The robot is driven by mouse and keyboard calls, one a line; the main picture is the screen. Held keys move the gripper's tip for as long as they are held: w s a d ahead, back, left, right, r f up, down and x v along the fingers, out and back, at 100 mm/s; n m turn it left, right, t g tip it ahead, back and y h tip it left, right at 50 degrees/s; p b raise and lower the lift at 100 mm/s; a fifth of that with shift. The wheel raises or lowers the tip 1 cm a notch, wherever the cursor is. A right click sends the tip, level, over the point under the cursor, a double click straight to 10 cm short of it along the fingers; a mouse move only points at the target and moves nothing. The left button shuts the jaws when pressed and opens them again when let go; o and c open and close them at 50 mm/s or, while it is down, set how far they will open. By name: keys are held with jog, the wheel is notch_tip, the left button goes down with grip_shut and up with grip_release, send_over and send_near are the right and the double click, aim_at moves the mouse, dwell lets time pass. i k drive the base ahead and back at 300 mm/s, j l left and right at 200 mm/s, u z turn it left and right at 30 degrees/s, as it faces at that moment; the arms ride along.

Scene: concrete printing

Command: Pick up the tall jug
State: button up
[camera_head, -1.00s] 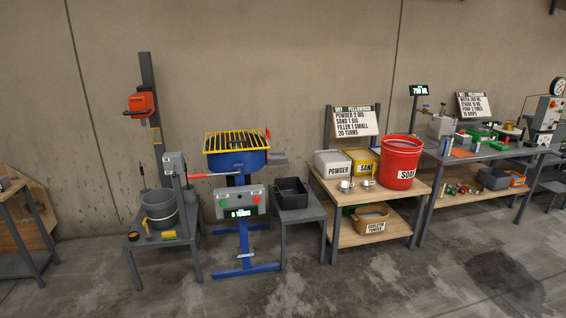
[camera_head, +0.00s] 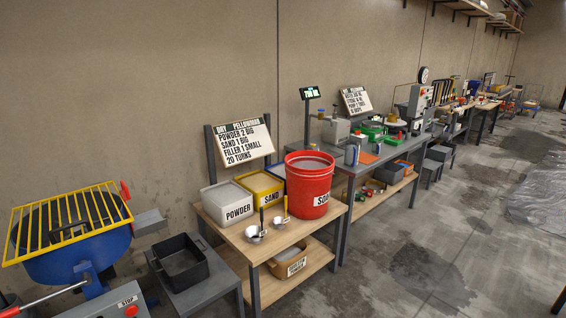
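I cannot pick out a tall jug with certainty in the head view. The grey metal table (camera_head: 347,168) behind the red bucket holds several small items. Among them are a light grey container (camera_head: 336,131), a green device (camera_head: 373,130) and small blue and white objects (camera_head: 352,154). They are too small to tell whether one is the jug. My gripper is not in view.
A wooden-topped table (camera_head: 233,232) holds a POWDER bin (camera_head: 232,205), a SAND bin (camera_head: 262,187), metal scoops and a red bucket (camera_head: 309,184). A yellow-grated blue mixer (camera_head: 72,240) and black tray (camera_head: 180,262) stand left. The floor (camera_head: 400,270) at right is open.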

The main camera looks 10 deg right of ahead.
aim_at(352, 150)
jog(key=i+l+z, duration=0.2)
jog(key=i+z, duration=0.55)
jog(key=i, duration=0.25)
jog(key=i+z, duration=0.4)
jog(key=i, duration=0.15)
jog(key=i+u, duration=0.1)
jog(key=i, duration=0.55)
jog(key=i+l+u, duration=0.15)
jog(key=i, duration=0.45)
jog(key=i+l+u, duration=0.1)
jog(key=i, duration=0.55)
jog(key=i+l+u, duration=0.2)
jog(key=i+u, duration=0.15)
jog(key=i+l+u, duration=0.4)
jog(key=i+j, duration=0.05)
jog(key=i, duration=0.05)
